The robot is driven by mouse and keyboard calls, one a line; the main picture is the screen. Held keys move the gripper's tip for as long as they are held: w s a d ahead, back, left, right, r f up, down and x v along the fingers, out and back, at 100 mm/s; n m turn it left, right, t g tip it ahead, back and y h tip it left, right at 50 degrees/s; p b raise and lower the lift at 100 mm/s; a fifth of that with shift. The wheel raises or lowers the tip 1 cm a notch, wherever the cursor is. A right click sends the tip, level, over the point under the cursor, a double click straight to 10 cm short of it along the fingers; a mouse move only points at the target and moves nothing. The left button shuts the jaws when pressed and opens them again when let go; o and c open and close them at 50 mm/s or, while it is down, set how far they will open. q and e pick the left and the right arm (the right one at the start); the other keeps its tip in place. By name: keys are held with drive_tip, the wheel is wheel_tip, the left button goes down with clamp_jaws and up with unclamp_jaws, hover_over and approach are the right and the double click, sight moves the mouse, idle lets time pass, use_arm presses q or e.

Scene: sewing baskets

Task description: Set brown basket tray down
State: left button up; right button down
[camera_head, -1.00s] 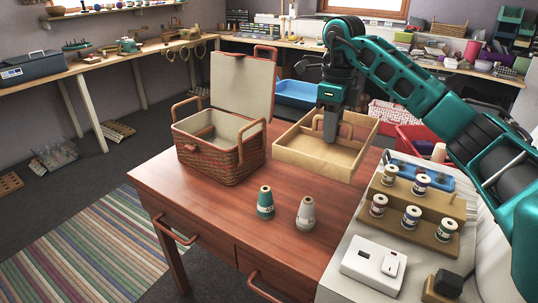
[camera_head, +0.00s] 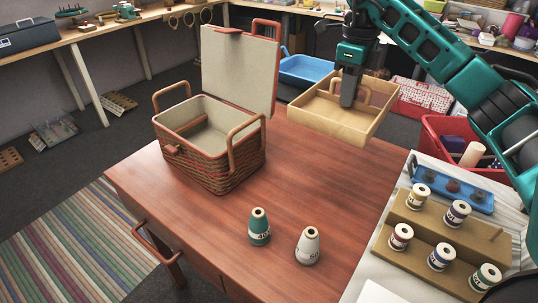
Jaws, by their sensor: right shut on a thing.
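The light brown basket tray (camera_head: 335,126) is a shallow open box with a handle across its middle. It is at the back right of the wooden table (camera_head: 290,185). My right gripper (camera_head: 348,102) points down into it and is shut on the handle. I cannot tell whether the tray's underside touches the table or hangs just above it. The brown wicker basket (camera_head: 215,172) stands to its left, with its lid (camera_head: 240,68) raised and its inside visible. My left gripper is not in view.
A teal thread cone (camera_head: 259,229) and a white one (camera_head: 308,246) stand near the table's front. Several spools stand on a brown rack (camera_head: 430,232) at the right, beside a blue tray (camera_head: 455,188). The table between basket and cones is clear.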

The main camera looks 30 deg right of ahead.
drive_tip(key=shift+w+f, duration=0.1)
drive_tip(key=shift+f, duration=0.1)
wheel_tip(320, 180, down, 15)
drive_tip(key=b, duration=0.4)
drive_tip(key=shift+r+b, duration=0.15)
drive_tip(key=shift+b, duration=0.2)
drive_tip(key=shift+f, duration=0.45)
wheel_tip(320, 180, down, 4)
drive_tip(key=shift+b, duration=0.5)
drive_tip(key=c, duration=1.5)
unclamp_jaws()
drive_tip(key=shift+f, duration=0.1)
drive_tip(key=shift+c, duration=0.2)
drive_tip(key=o, duration=0.4)
drive_tip(key=shift+o, duration=0.2)
